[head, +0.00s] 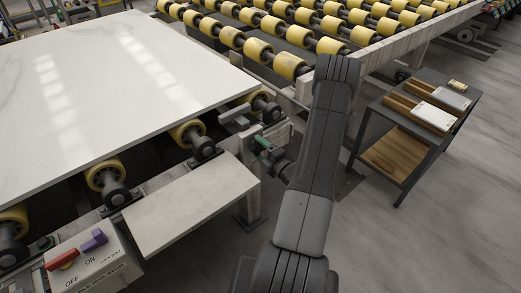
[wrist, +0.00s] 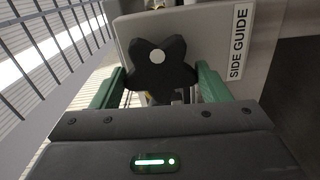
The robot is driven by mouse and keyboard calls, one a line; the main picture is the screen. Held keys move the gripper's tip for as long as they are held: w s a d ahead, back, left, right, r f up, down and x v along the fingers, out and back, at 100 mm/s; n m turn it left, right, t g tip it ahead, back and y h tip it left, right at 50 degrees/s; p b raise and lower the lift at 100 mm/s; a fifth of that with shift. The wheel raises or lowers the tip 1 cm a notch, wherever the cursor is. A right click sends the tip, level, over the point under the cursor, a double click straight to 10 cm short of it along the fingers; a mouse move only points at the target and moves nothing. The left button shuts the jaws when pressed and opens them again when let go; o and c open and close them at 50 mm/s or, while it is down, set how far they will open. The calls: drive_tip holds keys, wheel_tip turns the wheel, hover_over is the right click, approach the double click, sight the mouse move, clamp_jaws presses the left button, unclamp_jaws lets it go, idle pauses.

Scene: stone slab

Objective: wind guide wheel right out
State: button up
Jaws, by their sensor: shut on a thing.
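The guide wheel (wrist: 160,66) is a black, lobed hand knob with a pale round centre, in the middle of the wrist view. It sits in front of a grey plate with a "SIDE GUIDE" label (wrist: 238,42). My gripper (wrist: 161,88) has green fingers, one on each side of the knob, and is shut on it. In the head view my gripper (head: 268,153) is at the side guide bracket (head: 270,133), by the slab's right corner. The knob itself cannot be made out there.
A large white stone slab (head: 110,90) lies on yellow rollers (head: 188,133) at the left. A bare ledge (head: 190,205) and a switch box (head: 85,262) are at the front. A cart (head: 412,125) with wooden trays stands at the right. The floor at lower right is clear.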

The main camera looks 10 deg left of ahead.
drive_tip(key=n+b, duration=0.3)
drive_tip(key=shift+f+b, duration=0.3)
drive_tip(key=shift+f, duration=0.05)
drive_tip(key=n+b, duration=0.5)
drive_tip(key=n, duration=0.1)
drive_tip(key=shift+f+n+b, duration=0.1)
drive_tip(key=shift+n+b, duration=0.3)
drive_tip(key=n+b, duration=0.5)
drive_tip(key=shift+w+d+f, duration=0.1)
drive_tip(key=shift+w, duration=0.05)
drive_tip(key=n+b, duration=0.3)
drive_tip(key=shift+n, duration=0.3)
drive_tip(key=shift+r+n+b, duration=0.25)
drive_tip(key=shift+n+b, duration=0.05)
drive_tip(key=shift+b, duration=0.1)
drive_tip(key=o, duration=0.9)
drive_tip(key=shift+d, duration=0.1)
drive_tip(key=shift+o, duration=0.2)
drive_tip(key=p+v, duration=0.1)
drive_tip(key=v, duration=1.2)
drive_tip(key=shift+s+d+p, duration=0.2)
drive_tip(key=shift+d+p, duration=0.05)
drive_tip(key=shift+p, duration=0.05)
